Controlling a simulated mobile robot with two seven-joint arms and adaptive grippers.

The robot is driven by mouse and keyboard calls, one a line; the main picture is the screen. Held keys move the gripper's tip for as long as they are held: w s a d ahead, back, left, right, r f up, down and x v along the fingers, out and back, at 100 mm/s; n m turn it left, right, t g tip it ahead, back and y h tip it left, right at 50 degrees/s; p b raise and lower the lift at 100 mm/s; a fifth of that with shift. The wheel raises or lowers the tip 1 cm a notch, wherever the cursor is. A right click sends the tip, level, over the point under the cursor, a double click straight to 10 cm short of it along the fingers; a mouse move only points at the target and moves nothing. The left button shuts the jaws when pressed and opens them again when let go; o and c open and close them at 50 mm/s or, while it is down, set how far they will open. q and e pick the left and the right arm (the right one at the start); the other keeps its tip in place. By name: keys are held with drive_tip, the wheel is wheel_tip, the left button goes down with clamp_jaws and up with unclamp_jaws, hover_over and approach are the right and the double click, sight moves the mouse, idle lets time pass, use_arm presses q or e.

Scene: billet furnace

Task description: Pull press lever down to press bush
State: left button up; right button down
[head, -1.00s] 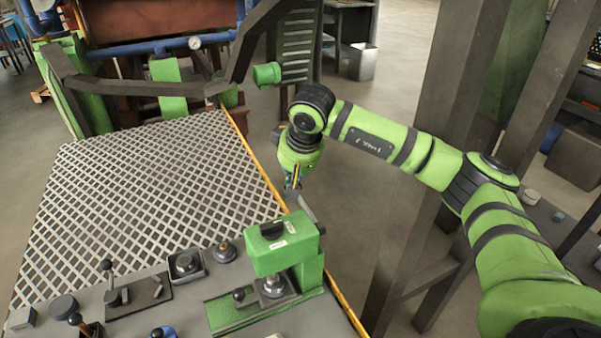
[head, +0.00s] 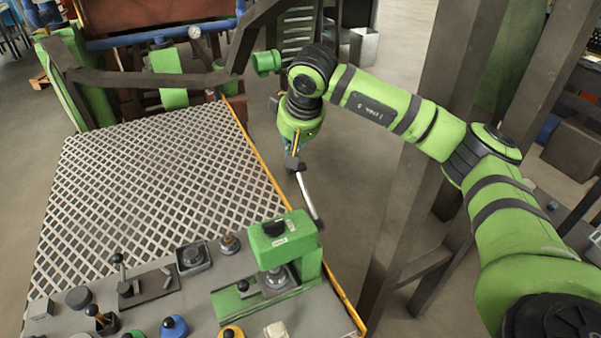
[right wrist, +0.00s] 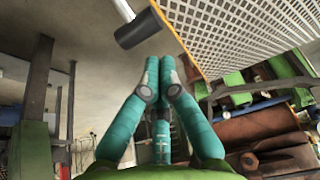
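The green press (head: 283,240) stands at the near right of the control panel, its head above a small metal bush (head: 276,276). Its lever (head: 307,194) is a pale rod running up the picture from the press's right side to a dark grip (head: 295,163). My right gripper (head: 294,146) points down at this grip in the head view. In the right wrist view the black grip (right wrist: 137,32) lies beyond the teal fingertips (right wrist: 160,62), not between them. The fingers are drawn together. My left gripper is not in view.
The panel holds a black-knobbed lever (head: 120,268), a square dial (head: 193,257) and several coloured buttons. A diamond mesh plate (head: 150,190) lies behind it, with a yellow edge (head: 262,165).

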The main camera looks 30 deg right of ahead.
wheel_tip(320, 180, up, 5)
drive_tip(key=p, duration=0.3)
drive_tip(key=shift+f, duration=0.1)
idle(0.4)
